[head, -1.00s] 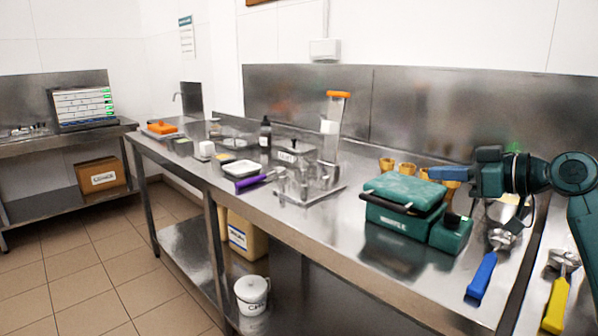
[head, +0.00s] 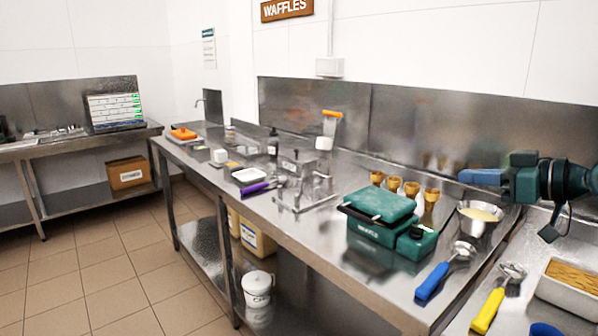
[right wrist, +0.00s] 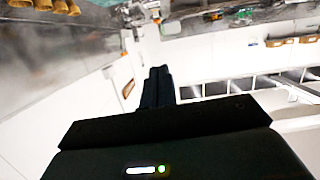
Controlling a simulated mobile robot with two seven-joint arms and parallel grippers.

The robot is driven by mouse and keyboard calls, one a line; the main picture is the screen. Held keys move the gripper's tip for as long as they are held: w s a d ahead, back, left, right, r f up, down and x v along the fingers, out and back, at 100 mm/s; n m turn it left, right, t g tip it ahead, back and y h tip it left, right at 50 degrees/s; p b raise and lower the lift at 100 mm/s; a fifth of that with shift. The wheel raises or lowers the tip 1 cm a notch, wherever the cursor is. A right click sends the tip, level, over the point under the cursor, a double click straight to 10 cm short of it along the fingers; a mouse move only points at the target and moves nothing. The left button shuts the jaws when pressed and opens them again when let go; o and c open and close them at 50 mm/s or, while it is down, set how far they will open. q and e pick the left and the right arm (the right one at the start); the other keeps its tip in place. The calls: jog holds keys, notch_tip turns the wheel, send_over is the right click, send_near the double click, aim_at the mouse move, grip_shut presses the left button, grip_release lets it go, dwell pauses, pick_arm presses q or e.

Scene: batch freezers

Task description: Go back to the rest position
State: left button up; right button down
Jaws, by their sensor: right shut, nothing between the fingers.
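My right gripper (head: 466,177) comes in from the right side of the head view. It is shut and empty, held above the steel counter (head: 300,228) near the bowl of batter. In the right wrist view its two dark fingers (right wrist: 157,88) lie together with nothing between them. My left gripper is not in the head view.
A green waffle maker (head: 380,222), a metal bowl (head: 478,222), several cones (head: 411,189), a blue-handled scoop (head: 432,281) and a yellow-handled scoop (head: 488,311) lie below or near the right gripper. A pan (head: 570,297) stands at right. The tiled floor (head: 110,262) at left is clear.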

jog(key=s+a+f+m+g+h, duration=0.1)
jog(key=s+a+f+g+h, duration=0.2)
jog(key=f, duration=0.7)
jog(key=s+a+f, duration=0.4)
jog(key=s+f, duration=0.2)
jog(key=f, duration=0.5)
jog(key=s+a+f+m+g+h, duration=0.1)
jog(key=s+a+f+g+h, duration=0.2)
jog(key=f, duration=0.7)
jog(key=s+f+m+g+h, duration=0.15)
jog(key=s+f, duration=0.25)
jog(key=s, duration=0.7)
jog(key=s+f+m+h, duration=0.2)
jog(key=s+f+m, duration=0.15)
jog(key=s, duration=0.75)
pick_arm(q)
jog(key=p, duration=0.1)
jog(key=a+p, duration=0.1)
jog(key=p, duration=0.1)
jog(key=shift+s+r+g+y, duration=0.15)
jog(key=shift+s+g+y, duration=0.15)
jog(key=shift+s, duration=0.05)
pick_arm(e)
jog(key=w+a+f+n+t+y, duration=0.1)
jog(key=w+a+f+t+y, duration=0.2)
jog(key=w+a+t, duration=0.2)
jog(key=shift+w+a+f+n+t, duration=0.35)
jog(key=shift+a+t, duration=0.4)
jog(key=shift+a, duration=0.2)
